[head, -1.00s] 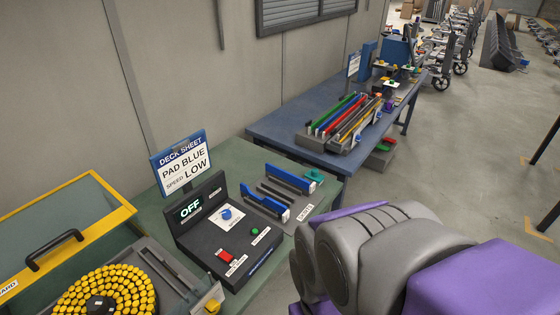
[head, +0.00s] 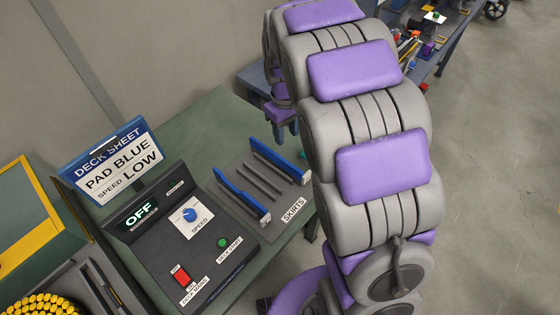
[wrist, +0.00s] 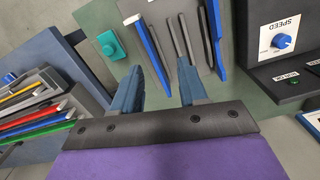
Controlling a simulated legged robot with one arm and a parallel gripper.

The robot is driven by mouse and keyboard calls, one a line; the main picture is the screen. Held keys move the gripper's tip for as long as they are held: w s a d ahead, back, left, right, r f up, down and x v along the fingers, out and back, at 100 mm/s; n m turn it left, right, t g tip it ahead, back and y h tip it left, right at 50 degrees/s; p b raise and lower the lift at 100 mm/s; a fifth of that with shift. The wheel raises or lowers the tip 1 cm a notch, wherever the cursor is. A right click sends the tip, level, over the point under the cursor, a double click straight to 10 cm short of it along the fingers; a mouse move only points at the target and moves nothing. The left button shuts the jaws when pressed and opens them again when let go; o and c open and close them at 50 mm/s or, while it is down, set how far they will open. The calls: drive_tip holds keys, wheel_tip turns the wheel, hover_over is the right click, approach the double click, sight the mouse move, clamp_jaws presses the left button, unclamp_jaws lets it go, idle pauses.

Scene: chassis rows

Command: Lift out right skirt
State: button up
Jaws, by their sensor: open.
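The right skirt (head: 280,161) is a blue bar with a pale end, lying in the rack labelled SKIRTS (head: 293,210). The left skirt (head: 240,197), a similar blue bar, lies beside it, with dark slots between them. In the wrist view, seen from the opposite side, the right skirt (wrist: 147,48) is on the left and the left skirt (wrist: 214,38) on the right. My gripper (wrist: 160,82) is open and empty. The right skirt's near end appears between its two blue-grey fingers, but I cannot tell the height gap. The head view does not clearly show the fingers.
A control panel (head: 190,245) reading OFF, with a speed knob, stands left of the rack. A deck sheet sign (head: 115,165) rises behind it. A teal block (wrist: 110,46) sits beside the rack. Another table with coloured bars (wrist: 40,110) is close by.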

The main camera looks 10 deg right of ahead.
drive_tip(key=n, duration=0.1)
hover_over(277, 155)
drive_tip(key=s, duration=0.2)
wheel_tip(277, 155, down, 5)
wheel_tip(277, 155, down, 3)
drive_tip(key=w+d+n, duration=0.1)
drive_tip(key=w, duration=0.1)
drive_tip(key=f+b, duration=0.1)
drive_tip(key=f, duration=0.2)
drive_tip(key=f+b, duration=0.1)
drive_tip(key=f, duration=0.3)
drive_tip(key=a+f+b, duration=0.1)
drive_tip(key=f, duration=0.3)
drive_tip(key=shift+s, duration=0.2)
drive_tip(key=shift+d+f, duration=0.35)
drive_tip(key=shift+f, duration=0.1)
drive_tip(key=f, duration=0.2)
drive_tip(key=a+f+b, duration=0.1)
drive_tip(key=f, duration=0.1)
drive_tip(key=shift+w+f, duration=0.15)
drive_tip(key=shift+f, duration=0.15)
drive_tip(key=shift+r, duration=0.1)
drive_tip(key=shift+d, duration=0.35)
drive_tip(key=c, duration=0.7)
drive_tip(key=shift+a, duration=0.25)
clamp_jaws()
